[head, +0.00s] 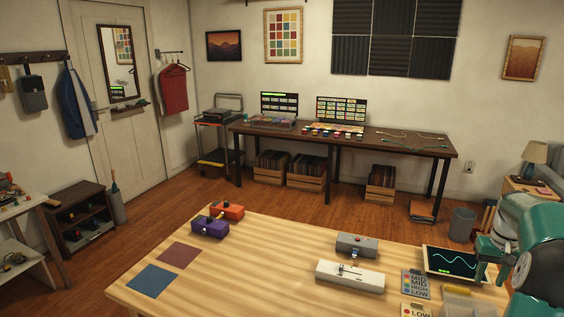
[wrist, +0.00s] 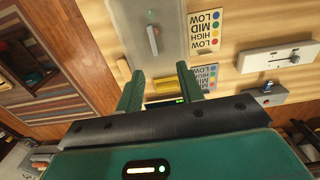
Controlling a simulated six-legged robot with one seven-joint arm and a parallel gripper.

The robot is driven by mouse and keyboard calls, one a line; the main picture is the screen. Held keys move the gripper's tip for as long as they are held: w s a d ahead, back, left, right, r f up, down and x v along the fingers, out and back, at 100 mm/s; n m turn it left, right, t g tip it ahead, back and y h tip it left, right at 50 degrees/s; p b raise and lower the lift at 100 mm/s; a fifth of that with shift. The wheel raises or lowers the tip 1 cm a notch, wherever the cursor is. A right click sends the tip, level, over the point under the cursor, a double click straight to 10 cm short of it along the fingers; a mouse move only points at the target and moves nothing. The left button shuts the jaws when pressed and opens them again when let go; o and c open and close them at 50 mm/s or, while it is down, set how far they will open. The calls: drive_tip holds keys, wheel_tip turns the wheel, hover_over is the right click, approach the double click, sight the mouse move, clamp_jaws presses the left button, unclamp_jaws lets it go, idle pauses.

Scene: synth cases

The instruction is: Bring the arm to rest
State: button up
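My gripper (wrist: 160,69) is open in the wrist view, its two green fingers apart. A yellow piece (wrist: 164,83) shows between the fingers; I cannot tell how far beyond them it lies, and nothing looks gripped. In the head view my teal arm is at the right edge, over the right end of the wooden table (head: 225,285). It stands beside the screen with a green wave (head: 452,263), and part of it hides that end of the table.
On the table are a white slider box (head: 350,276), a grey box (head: 357,244), label cards (head: 416,284), purple (head: 210,226) and orange (head: 228,210) boxes, and red (head: 179,255) and blue (head: 150,280) mats. The table's middle is clear. A desk (head: 400,143) stands behind.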

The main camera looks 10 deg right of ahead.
drive_tip(key=a+r+n+t, duration=0.1)
drive_tip(key=a+r, duration=0.3)
drive_tip(key=a, duration=0.5)
drive_tip(key=a+r+n+h, duration=0.1)
drive_tip(key=a+r, duration=0.3)
drive_tip(key=a, duration=0.5)
drive_tip(key=a+r+n+t, duration=0.1)
drive_tip(key=a+r, duration=0.3)
drive_tip(key=a, duration=0.5)
drive_tip(key=s+a+f+n+t, duration=0.1)
drive_tip(key=s+a, duration=0.6)
drive_tip(key=a, duration=0.3)
drive_tip(key=s+a+f+n+t+y, duration=0.1)
drive_tip(key=s+a+f+n+t, duration=0.1)
drive_tip(key=s+a, duration=0.5)
drive_tip(key=a, duration=0.3)
drive_tip(key=shift+s+t, duration=0.3)
drive_tip(key=shift+s, duration=0.05)
drive_tip(key=shift+a, duration=0.1)
